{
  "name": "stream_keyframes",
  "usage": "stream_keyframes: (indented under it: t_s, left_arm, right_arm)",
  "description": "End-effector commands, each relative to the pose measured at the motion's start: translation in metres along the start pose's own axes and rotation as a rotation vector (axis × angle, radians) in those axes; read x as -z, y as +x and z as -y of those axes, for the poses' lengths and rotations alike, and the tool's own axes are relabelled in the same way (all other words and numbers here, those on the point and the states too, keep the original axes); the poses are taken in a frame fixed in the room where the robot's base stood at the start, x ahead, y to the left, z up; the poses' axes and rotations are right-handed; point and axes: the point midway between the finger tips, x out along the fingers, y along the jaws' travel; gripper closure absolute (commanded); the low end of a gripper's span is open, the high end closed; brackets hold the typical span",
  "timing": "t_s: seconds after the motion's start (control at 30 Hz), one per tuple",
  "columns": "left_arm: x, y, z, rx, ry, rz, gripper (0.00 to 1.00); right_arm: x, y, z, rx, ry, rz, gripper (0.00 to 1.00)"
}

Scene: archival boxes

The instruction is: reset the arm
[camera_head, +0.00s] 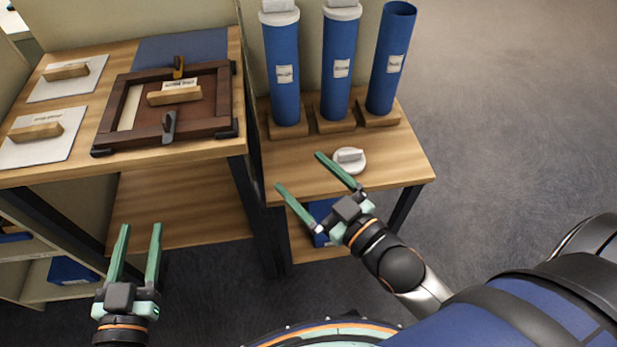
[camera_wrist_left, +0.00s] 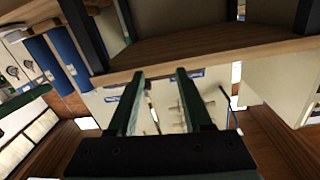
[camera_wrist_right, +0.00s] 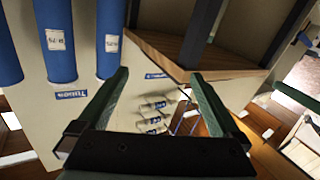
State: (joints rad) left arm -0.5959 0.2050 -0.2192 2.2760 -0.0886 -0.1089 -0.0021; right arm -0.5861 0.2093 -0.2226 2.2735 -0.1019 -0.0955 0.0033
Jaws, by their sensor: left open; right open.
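My left gripper (camera_head: 138,255) is open and empty at the lower left, in front of the left table's lower shelf. Its two fingers also show in the left wrist view (camera_wrist_left: 158,95), with nothing between them. My right gripper (camera_head: 298,172) is open and empty, over the front edge of the small wooden table (camera_head: 395,165). Its fingers are spread wide in the right wrist view (camera_wrist_right: 160,100). A white round cap with a handle (camera_head: 349,160) lies on that table, just beyond the right gripper's far fingertip; I cannot tell whether they touch.
Three blue tubes stand in wooden bases: left (camera_head: 283,75) and middle (camera_head: 340,65) with white caps, right (camera_head: 390,60) open-topped. The left table (camera_head: 215,165) holds a dark wooden frame (camera_head: 120,110) and papers with wooden blocks (camera_head: 67,71). Open floor (camera_head: 520,110) lies right.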

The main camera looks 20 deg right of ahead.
Motion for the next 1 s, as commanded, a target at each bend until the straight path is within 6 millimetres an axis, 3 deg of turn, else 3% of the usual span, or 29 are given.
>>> stream_keyframes:
  t_s: [0.63,1.0]
  left_arm:
    - [0.004,-0.001,0.000,-0.002,-0.005,0.019,0.50]
    - [0.001,-0.026,0.004,0.005,-0.094,0.328,0.50]
  right_arm:
    - [-0.002,-0.003,-0.001,-0.002,0.017,0.039,0.00]
    - [-0.003,-0.028,-0.005,-0.007,0.105,0.348,0.00]
